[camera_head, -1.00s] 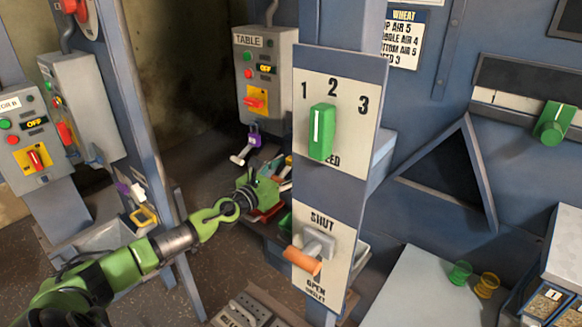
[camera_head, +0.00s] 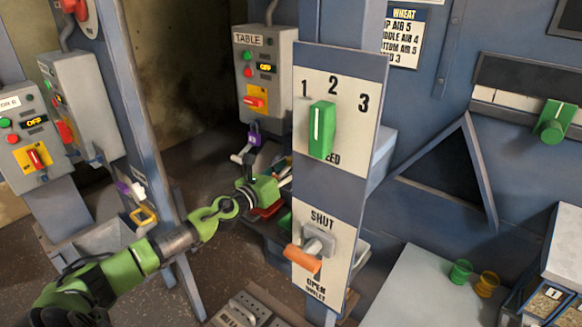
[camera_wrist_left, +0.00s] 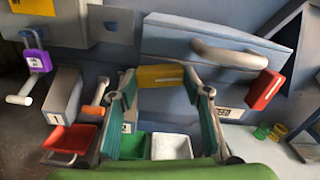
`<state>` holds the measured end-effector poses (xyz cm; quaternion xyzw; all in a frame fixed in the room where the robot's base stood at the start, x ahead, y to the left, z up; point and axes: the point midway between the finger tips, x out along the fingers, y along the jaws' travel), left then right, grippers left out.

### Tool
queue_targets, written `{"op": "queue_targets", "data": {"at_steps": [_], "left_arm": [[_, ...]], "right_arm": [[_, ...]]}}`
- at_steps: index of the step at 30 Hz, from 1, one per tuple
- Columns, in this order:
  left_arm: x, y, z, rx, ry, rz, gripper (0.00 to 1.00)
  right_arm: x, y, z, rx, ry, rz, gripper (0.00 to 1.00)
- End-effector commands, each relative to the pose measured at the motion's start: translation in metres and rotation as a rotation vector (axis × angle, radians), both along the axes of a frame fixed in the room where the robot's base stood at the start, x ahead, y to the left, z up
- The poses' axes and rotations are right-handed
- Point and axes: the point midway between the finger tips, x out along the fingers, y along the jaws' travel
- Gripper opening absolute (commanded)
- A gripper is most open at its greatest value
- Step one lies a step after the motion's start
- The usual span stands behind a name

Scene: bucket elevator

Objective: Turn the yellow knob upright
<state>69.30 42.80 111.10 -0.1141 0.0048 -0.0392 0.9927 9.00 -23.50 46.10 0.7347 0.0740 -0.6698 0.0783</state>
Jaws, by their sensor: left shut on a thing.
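The yellow knob (camera_wrist_left: 160,77) shows in the left wrist view as a yellow block lying crosswise in that picture. My left gripper (camera_wrist_left: 160,82) is shut on it, with one teal-padded finger at each end. In the head view my left gripper (camera_head: 283,180) is low behind the left edge of the numbered panel. That panel hides the knob there and most of the fingertips. My right gripper is in neither view.
The panel with the green speed knob (camera_head: 321,130) and orange-handled shut/open lever (camera_head: 304,258) stands close right of my left gripper. In the wrist view, a red-ended handle (camera_wrist_left: 265,90) is at right and a red bin (camera_wrist_left: 70,140) at left.

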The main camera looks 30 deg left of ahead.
Motion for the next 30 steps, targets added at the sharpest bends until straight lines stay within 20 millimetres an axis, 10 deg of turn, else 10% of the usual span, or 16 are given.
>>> {"op": "queue_targets", "data": {"at_steps": [30], "left_arm": [[0.000, 0.001, 0.002, -0.959, 0.073, 0.002, 0.23]], "right_arm": [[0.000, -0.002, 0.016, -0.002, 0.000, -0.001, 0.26]]}}
